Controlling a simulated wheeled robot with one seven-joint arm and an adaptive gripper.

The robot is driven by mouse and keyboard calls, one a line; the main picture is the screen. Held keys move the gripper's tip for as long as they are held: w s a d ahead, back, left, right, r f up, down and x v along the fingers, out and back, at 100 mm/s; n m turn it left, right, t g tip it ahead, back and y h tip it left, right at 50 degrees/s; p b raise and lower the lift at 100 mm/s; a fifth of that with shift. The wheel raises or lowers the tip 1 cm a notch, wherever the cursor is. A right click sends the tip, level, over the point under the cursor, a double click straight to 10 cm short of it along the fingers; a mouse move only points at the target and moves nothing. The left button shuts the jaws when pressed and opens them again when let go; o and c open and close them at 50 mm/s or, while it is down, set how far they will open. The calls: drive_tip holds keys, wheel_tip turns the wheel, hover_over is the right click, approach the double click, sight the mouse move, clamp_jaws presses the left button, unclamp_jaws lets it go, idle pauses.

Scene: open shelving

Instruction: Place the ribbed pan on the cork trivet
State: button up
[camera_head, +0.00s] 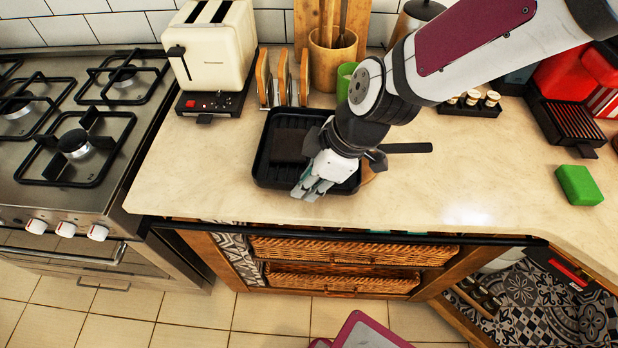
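The ribbed pan (268,171) is a black square pan on the counter, with its handle (407,148) pointing right. My gripper (311,189) points down at the pan's front edge, right of its middle. The fingertips overlap the front rim in this view. I cannot tell whether they touch or grip it. My gripper and wrist hide the pan's right part. A tan rounded edge (368,174) shows just right of the pan, mostly hidden. It may be the cork trivet, but I cannot tell whether it lies under the pan or beside it.
A dark square piece (290,145) lies in the pan. The gas stove (75,130) is left. A green block (579,185) lies right. The counter (480,175) between is clear.

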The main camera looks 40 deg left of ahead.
drive_tip(key=shift+r, duration=0.1)
drive_tip(key=p+v, duration=0.2)
drive_tip(key=v, duration=1)
drive_tip(key=w+d+r+m+t+h, duration=0.1)
drive_tip(key=d+r+m, duration=0.1)
drive_tip(key=d+m, duration=0.35)
drive_tip(key=d+r+m+t+h, duration=0.1)
drive_tip(key=d+r+m+t, duration=0.15)
drive_tip(key=d, duration=0.65)
drive_tip(key=w+d+r+m+h, duration=0.15)
drive_tip(key=d+m, duration=0.25)
drive_tip(key=d, duration=0.4)
drive_tip(key=s+d+r+m+t, duration=0.1)
drive_tip(key=s+d+r+m, duration=0.3)
drive_tip(key=s+d+m, duration=0.5)
drive_tip(key=d+m, duration=0.2)
drive_tip(key=d, duration=0.2)
drive_tip(key=shift+s+m+t+h, duration=0.25)
drive_tip(key=shift+m+t+h, duration=0.05)
drive_tip(key=shift+t+h, duration=0.05)
